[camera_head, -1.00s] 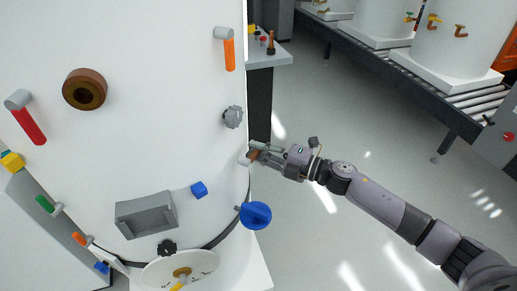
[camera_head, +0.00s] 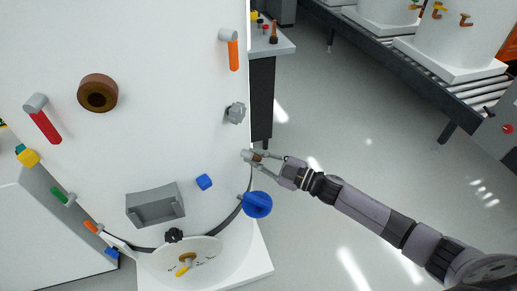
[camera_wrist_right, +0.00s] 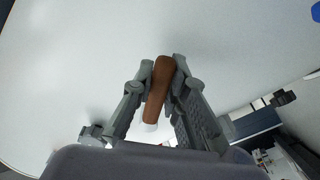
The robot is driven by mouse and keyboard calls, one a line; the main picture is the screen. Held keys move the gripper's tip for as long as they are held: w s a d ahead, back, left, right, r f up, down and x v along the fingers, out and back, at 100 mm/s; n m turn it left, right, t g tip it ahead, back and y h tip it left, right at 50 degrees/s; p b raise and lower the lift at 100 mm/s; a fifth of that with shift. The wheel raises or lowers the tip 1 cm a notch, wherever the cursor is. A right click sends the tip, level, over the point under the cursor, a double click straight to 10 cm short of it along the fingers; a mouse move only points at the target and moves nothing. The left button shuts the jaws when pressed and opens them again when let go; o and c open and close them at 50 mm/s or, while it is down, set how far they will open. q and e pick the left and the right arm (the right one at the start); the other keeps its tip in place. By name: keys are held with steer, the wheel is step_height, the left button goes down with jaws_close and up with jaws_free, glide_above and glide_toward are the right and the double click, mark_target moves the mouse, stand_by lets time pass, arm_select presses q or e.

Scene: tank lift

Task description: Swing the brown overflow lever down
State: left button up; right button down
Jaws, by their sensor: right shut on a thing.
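The brown overflow lever (camera_head: 257,157) is on the right side of the big white tank (camera_head: 165,45), below the grey knob. It extends from a light grey pivot to the right, partly hidden by the fingers. My right gripper (camera_head: 263,156) comes in from the right and is shut on the lever. In the right wrist view the brown lever (camera_wrist_right: 158,92) lies between the two fingers (camera_wrist_right: 161,75), slightly tilted, with a white end below. My left gripper is not in view.
A blue valve handle (camera_head: 257,204) sits just below the lever, and a grey knob (camera_head: 236,112) above it. Red (camera_head: 45,123) and orange (camera_head: 234,54) levers are higher on the tank. A roller conveyor (camera_head: 395,62) stands at the back right. The floor between is clear.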

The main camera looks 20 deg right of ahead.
steer(key=m+p, duration=0.1)
steer(key=m, duration=0.1)
steer(key=s+a+f+m+p, duration=0.1)
steer(key=m, duration=0.1)
steer(key=shift+s+a+m, duration=0.15)
steer(key=shift+s+m, duration=0.05)
steer(key=shift+m, duration=0.1)
steer(key=shift+s+a+f+m+t+p, duration=0.15)
steer(key=shift+s+a+m+p, duration=0.1)
steer(key=shift+m, duration=0.4)
steer(key=shift+s+a+r+m+t+p, duration=0.1)
steer(key=shift+s+a+m+t+p, duration=0.1)
steer(key=shift+m, duration=0.45)
steer(key=shift+f, duration=0.1)
steer(key=c, duration=1.6)
jaws_free()
steer(key=shift+o, duration=0.2)
steer(key=shift+s, duration=0.1)
steer(key=r+v, duration=0.1)
steer(key=v, duration=1)
steer(key=shift+s+d+f, duration=0.3)
steer(key=shift+f, duration=0.05)
